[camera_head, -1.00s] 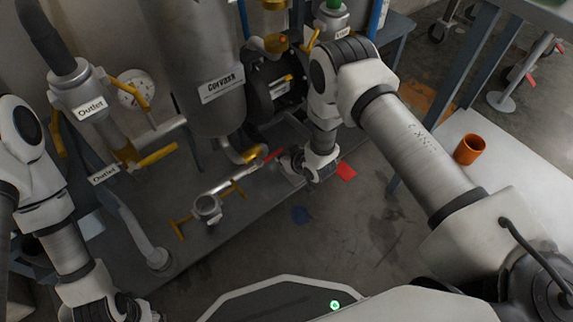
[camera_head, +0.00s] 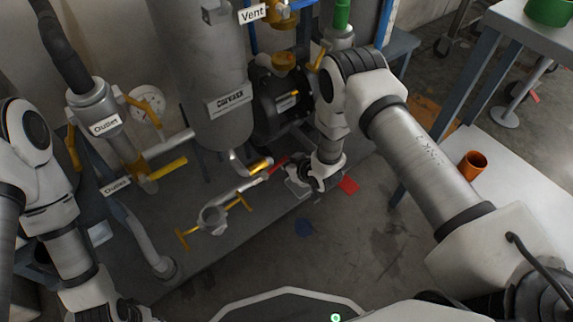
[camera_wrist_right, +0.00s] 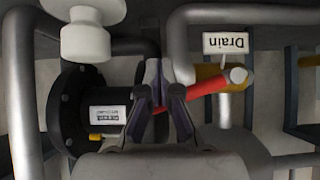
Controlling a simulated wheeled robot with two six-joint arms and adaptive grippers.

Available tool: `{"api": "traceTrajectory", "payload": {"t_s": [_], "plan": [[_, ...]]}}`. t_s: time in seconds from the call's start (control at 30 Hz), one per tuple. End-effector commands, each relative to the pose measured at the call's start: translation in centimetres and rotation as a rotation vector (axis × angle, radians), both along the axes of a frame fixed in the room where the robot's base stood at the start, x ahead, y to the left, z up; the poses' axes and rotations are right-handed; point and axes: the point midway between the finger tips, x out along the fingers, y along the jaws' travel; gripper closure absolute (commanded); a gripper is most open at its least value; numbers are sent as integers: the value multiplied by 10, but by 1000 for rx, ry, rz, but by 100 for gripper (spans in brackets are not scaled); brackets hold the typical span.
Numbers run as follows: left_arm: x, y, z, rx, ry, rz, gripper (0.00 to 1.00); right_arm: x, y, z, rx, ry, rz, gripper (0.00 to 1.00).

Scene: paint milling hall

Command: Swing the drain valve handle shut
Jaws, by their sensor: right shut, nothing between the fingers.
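The drain valve (camera_wrist_right: 213,75) has a brass body and a white "Drain" tag in the right wrist view. Its red handle (camera_wrist_right: 207,88) slants down and left from the body toward my right fingers, which hide part of it. The red handle (camera_head: 277,163) and brass valve (camera_head: 261,166) also show below the grey vessel in the head view. My right gripper (camera_wrist_right: 168,70) is shut and empty, close beside the handle; I cannot tell whether they touch. It also shows in the head view (camera_head: 298,182). My left gripper (camera_head: 133,312) is partly cut off at the bottom edge.
The grey vessel (camera_head: 205,75) and dark pump (camera_head: 280,105) stand behind the valve. A pipe with a yellow-handled fitting (camera_head: 213,218) lies left of it. Outlet piping (camera_head: 97,112) is at left.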

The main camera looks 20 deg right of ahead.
Motion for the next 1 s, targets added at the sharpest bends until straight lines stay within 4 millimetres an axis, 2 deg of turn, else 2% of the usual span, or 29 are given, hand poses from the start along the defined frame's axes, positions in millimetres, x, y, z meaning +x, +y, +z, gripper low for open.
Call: {"api": "traceTrajectory", "payload": {"t_s": [0.03, 0.1, 0.43, 0.73, 1.0], "plan": [[0, 0, 8, 0, 0, 0, 60, 1, 0, 9, 1, -3, 0, 100], [0, 0, 11, 0, 0, 0, 60, 1, 0, 13, 1, -3, 0, 100], [0, 0, 11, 0, 0, 0, 60, 1, 1, 12, 1, -3, 0, 100], [0, 0, 28, 0, 0, 0, 60, -1, 5, 30, 0, -3, 1, 100], [0, 0, 27, 0, 0, 0, 60, -1, 6, 29, 1, -3, 0, 100]]}}
